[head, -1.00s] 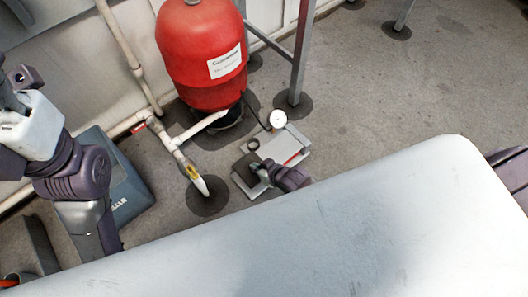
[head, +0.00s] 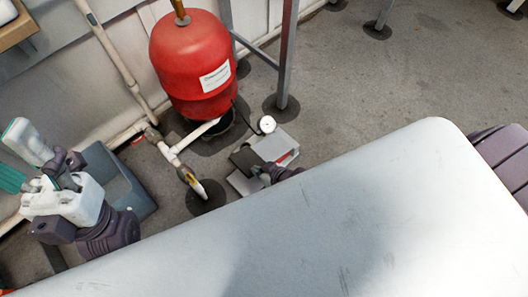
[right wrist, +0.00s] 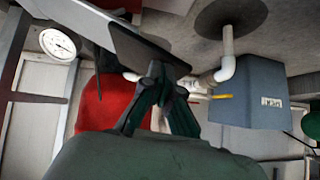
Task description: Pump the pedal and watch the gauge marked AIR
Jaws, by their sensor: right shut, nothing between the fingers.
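The foot pump (head: 284,146) lies on the floor, with its dark pedal plate (head: 243,157) tilted up over its left part. A round white gauge (head: 267,124) stands at its far side; it also shows in the right wrist view (right wrist: 57,45), its marking and reading too small to tell. My right gripper (head: 266,172) is shut and empty at the pedal's near edge. In the right wrist view its fingertips (right wrist: 165,72) meet the dark pedal plate (right wrist: 130,45); contact is unclear. My left gripper (head: 18,160) is open and empty at far left, away from the pump.
A red tank (head: 190,75) stands behind the pump with white pipes (head: 170,150) beside it. A blue-grey box (head: 125,180) is on the floor at left. A metal leg (head: 287,60) rises behind the pump. A large pale surface (head: 330,220) fills the foreground, hiding part of my right arm.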

